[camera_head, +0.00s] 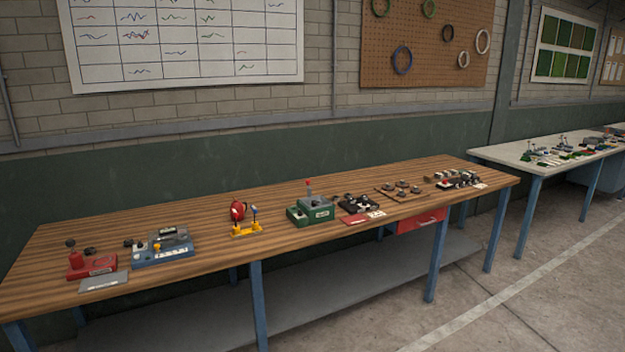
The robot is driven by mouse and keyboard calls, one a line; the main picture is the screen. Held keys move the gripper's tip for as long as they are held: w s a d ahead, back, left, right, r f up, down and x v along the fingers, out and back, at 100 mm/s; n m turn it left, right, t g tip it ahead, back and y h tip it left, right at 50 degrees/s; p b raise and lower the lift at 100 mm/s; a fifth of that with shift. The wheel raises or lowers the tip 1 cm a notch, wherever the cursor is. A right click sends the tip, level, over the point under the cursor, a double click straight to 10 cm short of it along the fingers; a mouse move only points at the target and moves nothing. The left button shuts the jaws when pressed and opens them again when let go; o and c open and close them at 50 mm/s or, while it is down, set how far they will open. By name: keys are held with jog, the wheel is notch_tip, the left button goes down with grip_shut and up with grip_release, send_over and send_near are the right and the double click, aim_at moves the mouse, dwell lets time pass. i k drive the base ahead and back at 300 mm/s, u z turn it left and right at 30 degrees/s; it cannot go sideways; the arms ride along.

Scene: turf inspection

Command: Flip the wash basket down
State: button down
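I cannot pick out a wash basket for certain; the devices on the wooden bench (205,285) are small and far off. From left to right stand a red unit (88,267), a blue-grey unit (163,250), a yellow stand (246,230) with a red rounded part (238,210) behind it, and a green box (317,212) with an upright red-topped lever (308,186). Farther right are a black device (355,204), a low rack of dark round parts (402,191) and a cluster of small parts (460,180). My gripper is not in view.
A grey plate (104,282) lies by the bench's front left edge. A red drawer (420,220) hangs under the bench, above a grey lower shelf (330,285). A pale table (545,163) with small items stands at right. The concrete floor (560,290) at front right is clear.

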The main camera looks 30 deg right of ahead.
aim_at(306, 201)
jog(key=z, duration=0.05)
jog(key=i, duration=0.95)
jog(key=u, duration=0.05)
